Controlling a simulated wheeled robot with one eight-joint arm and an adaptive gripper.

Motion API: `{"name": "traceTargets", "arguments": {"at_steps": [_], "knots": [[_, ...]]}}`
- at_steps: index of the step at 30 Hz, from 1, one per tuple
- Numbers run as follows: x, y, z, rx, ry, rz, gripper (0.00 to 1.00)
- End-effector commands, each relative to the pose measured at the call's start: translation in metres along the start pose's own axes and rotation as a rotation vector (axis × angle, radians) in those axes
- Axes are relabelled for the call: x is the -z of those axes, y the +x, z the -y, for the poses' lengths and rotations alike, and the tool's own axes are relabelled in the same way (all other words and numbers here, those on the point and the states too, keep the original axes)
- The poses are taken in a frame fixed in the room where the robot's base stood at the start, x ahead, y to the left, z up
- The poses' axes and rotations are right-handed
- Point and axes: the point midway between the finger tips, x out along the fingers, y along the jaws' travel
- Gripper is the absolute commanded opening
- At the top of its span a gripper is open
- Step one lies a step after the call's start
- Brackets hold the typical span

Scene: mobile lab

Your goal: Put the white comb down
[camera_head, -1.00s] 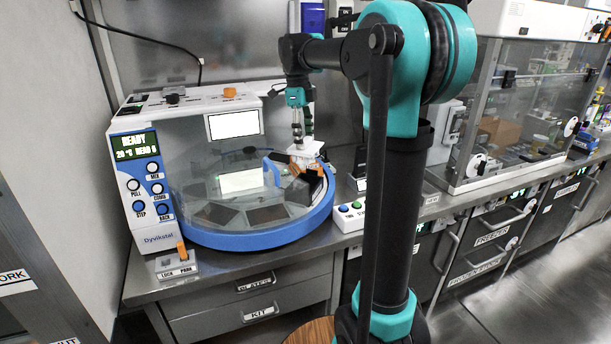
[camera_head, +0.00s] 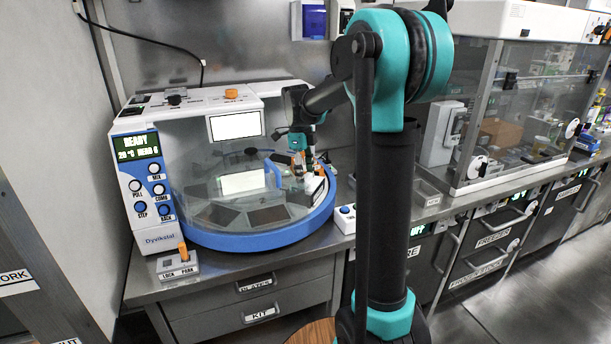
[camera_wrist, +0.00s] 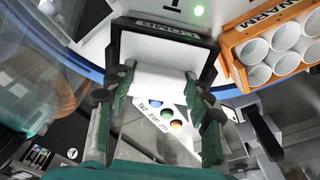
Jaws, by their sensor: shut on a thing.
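The white comb (camera_wrist: 158,80) is between the green-padded fingers of my gripper (camera_wrist: 160,92) in the wrist view. The gripper is shut on it. The comb's far end is at a black-framed holder (camera_wrist: 207,62) labelled COMB; I cannot tell whether it rests there or is just above. In the head view my gripper (camera_head: 304,170) is low inside the right side of the round blue-rimmed machine (camera_head: 250,236). The comb is small and partly hidden there.
An orange rack (camera_wrist: 228,48) marked WARM, holding several white cups, is close right of the holder. A white plate with coloured dots (camera_wrist: 165,120) shows below the comb. The machine's clear cover (camera_head: 200,165) is left of my arm. Its display reads READY.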

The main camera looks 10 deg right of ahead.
Motion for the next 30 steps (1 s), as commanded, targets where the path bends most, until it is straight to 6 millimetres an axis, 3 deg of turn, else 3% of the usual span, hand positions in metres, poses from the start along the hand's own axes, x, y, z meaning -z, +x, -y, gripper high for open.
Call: {"name": "traceTargets", "arguments": {"at_steps": [1, 2, 6, 16, 20, 30], "knots": [[0.000, 0.001, 0.000, 0.000, 0.000, 0.001, 0.00], [0.000, 0.001, 0.000, 0.000, 0.000, 0.001, 0.52], [0.000, 0.000, 0.000, 0.000, 0.000, 0.001, 0.69], [0.000, -0.001, 0.000, 0.000, 0.000, 0.001, 0.71], [0.000, -0.010, 0.000, 0.000, 0.000, 0.001, 0.71], [0.000, -0.075, 0.000, 0.000, -0.001, 0.001, 0.71]]}}
